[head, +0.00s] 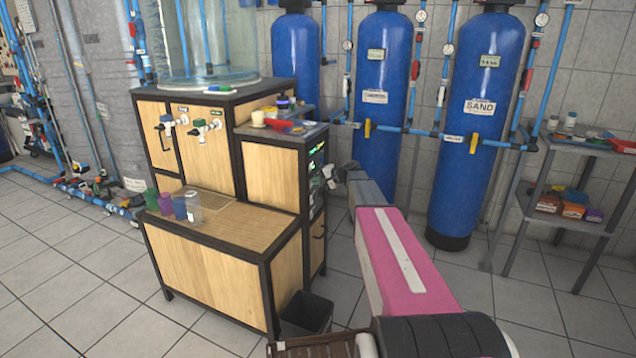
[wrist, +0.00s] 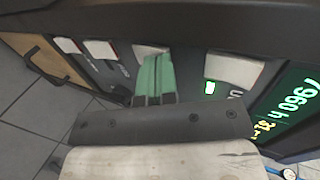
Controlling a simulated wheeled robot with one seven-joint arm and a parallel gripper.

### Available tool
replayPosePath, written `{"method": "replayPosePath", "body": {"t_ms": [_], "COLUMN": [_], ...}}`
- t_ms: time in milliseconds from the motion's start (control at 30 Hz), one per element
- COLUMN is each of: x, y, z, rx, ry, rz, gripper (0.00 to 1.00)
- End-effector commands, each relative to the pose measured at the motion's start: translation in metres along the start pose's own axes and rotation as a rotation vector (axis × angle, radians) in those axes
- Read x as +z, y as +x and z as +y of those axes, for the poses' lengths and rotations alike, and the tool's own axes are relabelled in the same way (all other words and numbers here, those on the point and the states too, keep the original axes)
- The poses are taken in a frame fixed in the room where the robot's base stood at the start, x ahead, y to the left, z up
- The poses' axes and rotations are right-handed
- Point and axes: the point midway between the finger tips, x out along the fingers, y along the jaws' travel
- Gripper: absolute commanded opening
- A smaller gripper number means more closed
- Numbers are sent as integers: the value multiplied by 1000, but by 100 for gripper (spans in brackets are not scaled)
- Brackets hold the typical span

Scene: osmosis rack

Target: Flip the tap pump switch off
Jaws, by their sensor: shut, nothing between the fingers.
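The control panel (head: 316,160) is on the right side of the wooden cabinet in the head view. In the wrist view it carries several white switches: two at the left (wrist: 68,46) (wrist: 98,50), one behind my fingers (wrist: 150,50) and one to the right (wrist: 235,67). The labels are too small or hidden to tell which is the tap pump switch. My gripper (wrist: 154,78) is shut and empty, its green fingertips in front of the third switch and covering part of it. I cannot tell whether they touch it. In the head view my gripper (head: 329,177) is at the panel.
Cups (head: 178,206) stand on the lower counter (head: 235,235). A black bin (head: 307,314) is on the floor. Blue tanks (head: 383,90) stand behind my arm.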

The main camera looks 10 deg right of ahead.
Motion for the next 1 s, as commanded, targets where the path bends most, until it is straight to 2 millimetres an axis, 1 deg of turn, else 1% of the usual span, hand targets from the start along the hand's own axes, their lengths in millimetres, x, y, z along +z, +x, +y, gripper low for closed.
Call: {"method": "replayPosePath", "body": {"t_ms": [67,167,467,833,1000], "x": [0,0,0,0,0], "y": [1,7,6,0,-1], "z": [-1,-6,-6,-19,-20], "rx": [0,1,1,0,1], "ry": [0,-1,0,0,1], "rz": [0,-2,-1,0,-1], "gripper": [0,0,0,0,0]}}
